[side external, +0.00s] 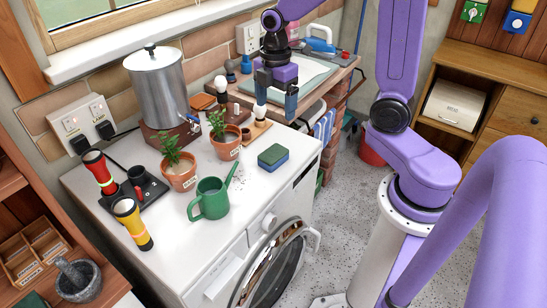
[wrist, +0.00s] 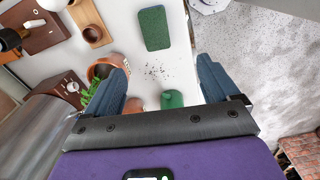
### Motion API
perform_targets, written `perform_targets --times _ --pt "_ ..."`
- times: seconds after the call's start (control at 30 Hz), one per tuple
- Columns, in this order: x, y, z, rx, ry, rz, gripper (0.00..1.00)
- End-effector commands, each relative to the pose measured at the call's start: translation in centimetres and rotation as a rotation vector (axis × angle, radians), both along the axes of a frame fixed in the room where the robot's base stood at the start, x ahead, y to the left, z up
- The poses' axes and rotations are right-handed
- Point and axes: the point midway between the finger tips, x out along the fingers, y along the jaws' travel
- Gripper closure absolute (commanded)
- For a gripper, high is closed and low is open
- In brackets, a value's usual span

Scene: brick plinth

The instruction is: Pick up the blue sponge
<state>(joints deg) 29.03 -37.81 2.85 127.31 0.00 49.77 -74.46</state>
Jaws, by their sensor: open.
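The sponge (side external: 273,157) lies flat on the white top of the washing machine, near its right side. Its upper layer is dark green and its lower layer is blue. In the wrist view only the green top of the sponge (wrist: 154,28) shows, beyond the fingertips. My gripper (side external: 277,94) is open and empty, raised above the back part of the worktop with its fingers pointing down. In the wrist view the two blue-grey fingers of my gripper (wrist: 162,65) stand wide apart, with nothing between them.
Two potted plants (side external: 180,178) (side external: 226,148) and a green watering can (side external: 209,199) stand left of the sponge. A steel urn (side external: 160,85) stands at the back left. Torches (side external: 132,223) lie or stand at the left. Dark specks (wrist: 155,72) dot the white top near the sponge.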

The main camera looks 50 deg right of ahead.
Motion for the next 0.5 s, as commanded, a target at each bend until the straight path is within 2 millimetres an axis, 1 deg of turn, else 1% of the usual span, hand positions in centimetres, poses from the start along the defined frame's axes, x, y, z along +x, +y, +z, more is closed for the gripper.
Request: perform_targets --times 0.13,0.23,0.5 --pt "0.5 -0.7 -0.3 -0.001 0.002 0.014 0.12" --pt "0.6 -0.8 -1.1 0.0 0.005 0.017 0.12" --pt "0.5 -0.8 -5.9 -0.001 0.008 0.015 0.12"
